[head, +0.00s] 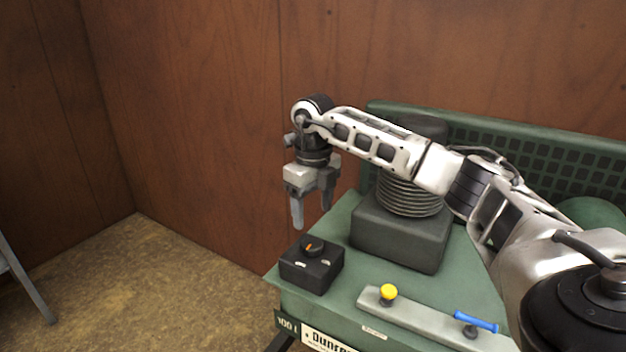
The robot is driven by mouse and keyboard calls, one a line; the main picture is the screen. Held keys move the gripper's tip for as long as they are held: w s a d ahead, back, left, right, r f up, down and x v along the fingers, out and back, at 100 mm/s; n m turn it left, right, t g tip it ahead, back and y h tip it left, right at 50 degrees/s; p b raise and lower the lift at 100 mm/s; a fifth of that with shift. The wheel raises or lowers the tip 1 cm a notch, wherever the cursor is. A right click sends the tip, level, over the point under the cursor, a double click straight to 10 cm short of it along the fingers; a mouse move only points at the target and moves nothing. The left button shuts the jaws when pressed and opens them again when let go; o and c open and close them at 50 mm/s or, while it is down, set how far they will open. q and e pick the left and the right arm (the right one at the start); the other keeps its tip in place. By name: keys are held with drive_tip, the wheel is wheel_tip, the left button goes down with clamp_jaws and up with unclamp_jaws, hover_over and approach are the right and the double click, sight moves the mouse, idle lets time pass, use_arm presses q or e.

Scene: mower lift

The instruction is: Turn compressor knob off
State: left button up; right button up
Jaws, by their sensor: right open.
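The compressor knob (312,244) is a round black knob with an orange mark. It sits on top of a small black box (312,272) at the left front corner of the green compressor (345,308). My right gripper (311,218) hangs from the arm that comes in from the right, its fingers pointing down. It is open and empty, above the knob and apart from it. Its depth relative to the knob is hard to tell. My left gripper is not in the view.
A yellow knob (388,292) and a blue-handled lever (475,321) stand on a grey bar (440,327) to the right. A dark finned pump block (400,232) stands behind, partly hidden by my arm. Bare floor (150,290) lies to the left, before wooden walls (190,120).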

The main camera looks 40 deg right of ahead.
wheel_tip(320, 180, up, 8)
drive_tip(key=shift+f, duration=0.15)
idle(0.6)
